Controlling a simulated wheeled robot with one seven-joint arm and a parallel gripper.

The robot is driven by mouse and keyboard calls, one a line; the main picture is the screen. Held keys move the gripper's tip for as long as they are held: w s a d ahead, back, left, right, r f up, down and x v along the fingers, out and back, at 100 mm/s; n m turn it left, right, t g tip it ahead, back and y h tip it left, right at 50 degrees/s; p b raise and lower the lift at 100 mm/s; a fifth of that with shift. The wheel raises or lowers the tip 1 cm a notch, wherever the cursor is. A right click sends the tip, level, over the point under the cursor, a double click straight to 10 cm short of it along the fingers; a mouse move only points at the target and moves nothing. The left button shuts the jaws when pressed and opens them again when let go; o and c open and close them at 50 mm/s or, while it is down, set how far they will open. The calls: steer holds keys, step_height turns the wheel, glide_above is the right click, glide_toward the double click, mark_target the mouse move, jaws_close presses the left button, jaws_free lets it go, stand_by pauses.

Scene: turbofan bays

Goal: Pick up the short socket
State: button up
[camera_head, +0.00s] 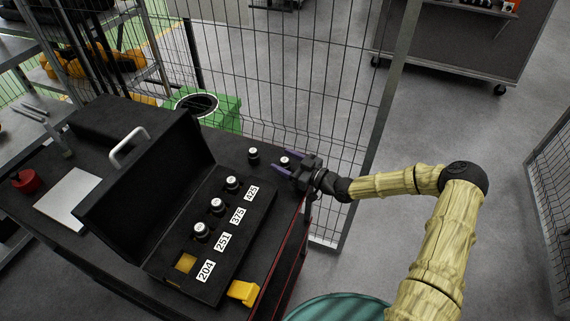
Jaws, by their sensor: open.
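Two loose dark sockets with bright tops stand upright on the black bench top beyond the open case. The left one (253,155) stands apart from my gripper, with more of its dark side showing. The right one (285,162) looks lower and stands between the fingers of my gripper (274,163). I take this right one as the short socket, though its lower part is hard to see. My gripper is open, with its purple fingers reaching left on either side of this socket. I cannot tell whether either finger touches it.
An open black case (160,262) holds three upright sockets beside labels and an empty yellow-floored recess (186,263) near label 204. Its raised lid (150,180) stands left. A yellow block (243,292) is at its front. A wire fence (300,80) rises behind the bench.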

mark_target(286, 159)
steer(key=shift+w+a+f, duration=0.1)
steer(key=c, duration=1.2)
step_height(286, 159, up, 10)
steer(key=shift+f+b, duration=0.1)
steer(key=shift+b, duration=1.05)
steer(key=shift+w+r, duration=0.1)
steer(key=shift+r, duration=0.1)
steer(key=shift+d, duration=0.2)
